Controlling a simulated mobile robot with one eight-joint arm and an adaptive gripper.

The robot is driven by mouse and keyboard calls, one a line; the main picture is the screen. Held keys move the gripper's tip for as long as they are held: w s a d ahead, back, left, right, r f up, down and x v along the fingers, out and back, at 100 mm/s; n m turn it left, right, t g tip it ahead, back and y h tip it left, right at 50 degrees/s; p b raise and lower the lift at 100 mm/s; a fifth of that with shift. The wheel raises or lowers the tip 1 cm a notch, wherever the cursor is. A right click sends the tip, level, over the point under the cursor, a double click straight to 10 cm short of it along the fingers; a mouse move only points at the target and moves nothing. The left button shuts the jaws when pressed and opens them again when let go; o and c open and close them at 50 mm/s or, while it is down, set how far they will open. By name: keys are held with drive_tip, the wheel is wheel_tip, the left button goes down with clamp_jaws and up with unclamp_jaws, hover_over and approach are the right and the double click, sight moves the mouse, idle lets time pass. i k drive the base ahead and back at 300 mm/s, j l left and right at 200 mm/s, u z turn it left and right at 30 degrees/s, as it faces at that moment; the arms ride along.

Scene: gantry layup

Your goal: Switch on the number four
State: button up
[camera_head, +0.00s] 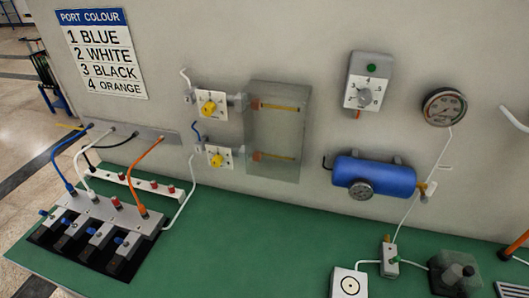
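A sign (102,53) on the wall reads "PORT COLOUR: 1 BLUE, 2 WHITE, 3 BLACK, 4 ORANGE". An orange hose (147,163) runs from a wall plate (135,137) down to the right end of a grey manifold block (104,212) with several blue knobs. A blue hose (62,170), a white hose and a black hose also leave the plate. A white strip (128,184) with several red switches lies behind the block; their positions are too small to tell. A grey wall box (367,82) has a green button and a numbered dial. My gripper is not in view.
A blue tank (374,176) and gauge (444,106) hang at right. A white button box (348,284) and a dark-knobbed device (455,273) stand in front. The green bench's (250,240) middle is clear.

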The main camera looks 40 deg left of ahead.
sight(117, 240)
drive_tip(key=u, duration=3)
